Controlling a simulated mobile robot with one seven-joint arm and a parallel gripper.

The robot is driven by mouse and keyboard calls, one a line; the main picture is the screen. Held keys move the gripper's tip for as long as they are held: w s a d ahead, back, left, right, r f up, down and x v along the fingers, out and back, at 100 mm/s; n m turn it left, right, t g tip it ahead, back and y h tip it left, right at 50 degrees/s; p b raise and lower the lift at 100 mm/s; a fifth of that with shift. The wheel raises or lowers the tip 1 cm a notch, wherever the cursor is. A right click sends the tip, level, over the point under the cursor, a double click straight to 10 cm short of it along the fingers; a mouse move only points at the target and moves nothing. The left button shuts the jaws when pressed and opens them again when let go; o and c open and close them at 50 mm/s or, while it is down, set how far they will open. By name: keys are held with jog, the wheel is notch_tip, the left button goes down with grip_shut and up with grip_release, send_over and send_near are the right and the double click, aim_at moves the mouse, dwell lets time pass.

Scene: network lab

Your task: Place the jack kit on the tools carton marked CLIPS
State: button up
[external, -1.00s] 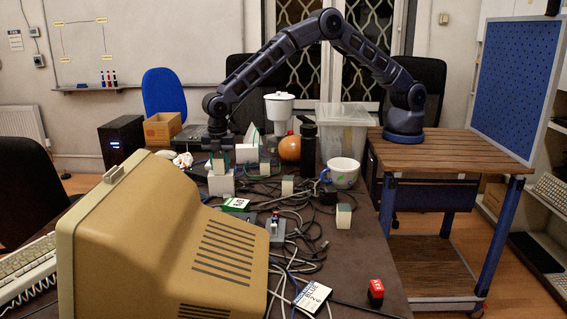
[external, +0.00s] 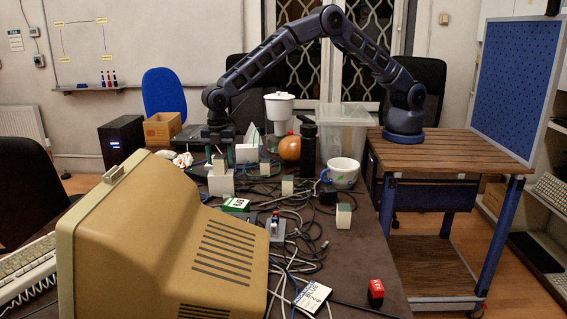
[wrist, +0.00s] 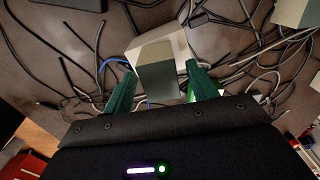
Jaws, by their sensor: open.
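A small pale and grey-green box (external: 219,165), which looks like the jack kit, rests on top of a white box (external: 221,186), which may be the CLIPS carton; I cannot read any marking on it. My gripper (external: 219,155) is just above, pointing down, with its green fingers apart on either side of the small box. In the wrist view the small box (wrist: 160,62) shows between and beyond the open fingertips (wrist: 162,82). Whether the fingers still touch it I cannot tell.
Similar two-tone boxes (external: 287,185) stand nearby among tangled cables. A beige monitor (external: 160,240) fills the front left.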

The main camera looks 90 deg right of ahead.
aim_at(220, 156)
notch_tip(220, 156, up, 10)
jog(key=shift+f, duration=0.2)
jog(key=s+d+r+m+t, duration=0.15)
jog(key=s+d+r, duration=0.25)
jog(key=d+r, duration=0.4)
jog(key=s+d+r+m, duration=0.3)
jog(key=d+r, duration=0.4)
jog(key=r, duration=0.2)
jog(key=s+d+r+m, duration=0.4)
jog(key=s+d+r, duration=0.5)
jog(key=s+d, duration=0.3)
jog(key=s+d+r+m+t, duration=0.1)
jog(key=s+d+r+m, duration=0.1)
jog(key=s+d, duration=0.55)
jog(key=s+d+r+m+t, duration=0.1)
jog(key=s+d+m, duration=0.25)
jog(key=s, duration=0.65)
jog(key=s+d+f+m, duration=0.2)
jog(key=s+d+f, duration=0.1)
jog(key=s, duration=0.5)
jog(key=s+d+f+m+t, duration=0.1)
jog(key=s+d+f+m, duration=0.1)
jog(key=s, duration=0.6)
jog(key=shift+s+d+f, duration=0.3)
jog(key=shift+d+f, duration=0.15)
jog(key=shift+d, duration=0.05)
